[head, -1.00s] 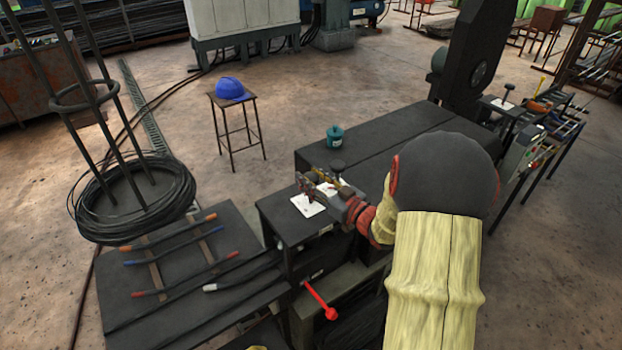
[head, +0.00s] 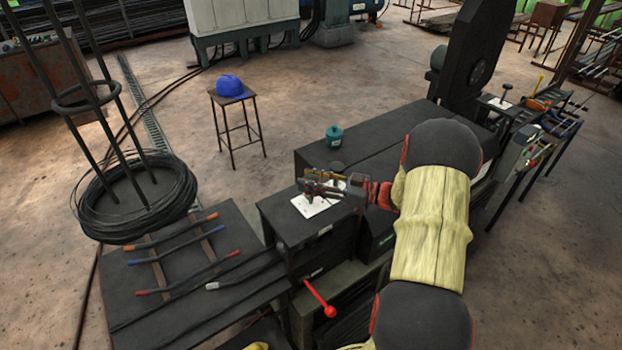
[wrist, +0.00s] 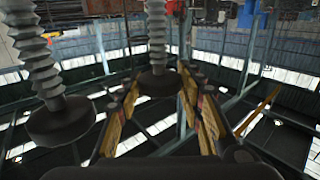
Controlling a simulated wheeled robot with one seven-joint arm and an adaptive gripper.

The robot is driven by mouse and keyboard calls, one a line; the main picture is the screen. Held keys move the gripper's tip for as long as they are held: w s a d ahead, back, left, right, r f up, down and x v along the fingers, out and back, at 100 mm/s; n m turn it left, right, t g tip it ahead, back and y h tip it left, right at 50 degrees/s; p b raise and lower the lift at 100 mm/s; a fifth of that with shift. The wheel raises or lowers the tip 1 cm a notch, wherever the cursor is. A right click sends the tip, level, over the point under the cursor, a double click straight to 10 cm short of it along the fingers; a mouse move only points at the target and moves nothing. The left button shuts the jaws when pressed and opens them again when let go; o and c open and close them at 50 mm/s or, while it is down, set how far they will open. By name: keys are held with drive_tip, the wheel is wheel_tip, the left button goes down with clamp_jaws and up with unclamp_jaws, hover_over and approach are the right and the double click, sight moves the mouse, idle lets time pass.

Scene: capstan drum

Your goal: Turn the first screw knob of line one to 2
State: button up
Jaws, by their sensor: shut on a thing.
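In the wrist view a dark round screw knob (wrist: 158,86) on a grey ribbed stem sits between the fingertips of my gripper (wrist: 158,78). The gripper is shut on it. A second knob (wrist: 60,121) on a similar stem is at the left, clear of the fingers. In the head view my gripper (head: 322,186) is over a white plate (head: 307,207) on the dark machine bench; it hides the held knob. Another dark knob (head: 336,167) shows just behind the gripper. I cannot read any number or scale.
A teal canister (head: 334,136) stands on the bench (head: 312,157) behind the gripper. A red-tipped lever (head: 320,299) sticks out in front. A rod table (head: 180,290) and a wire coil (head: 130,205) are at the left. A blue helmet (head: 230,86) lies on a stool.

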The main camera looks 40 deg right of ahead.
idle(0.3)
drive_tip(key=o, duration=1.1)
drive_tip(key=shift+o, duration=0.2)
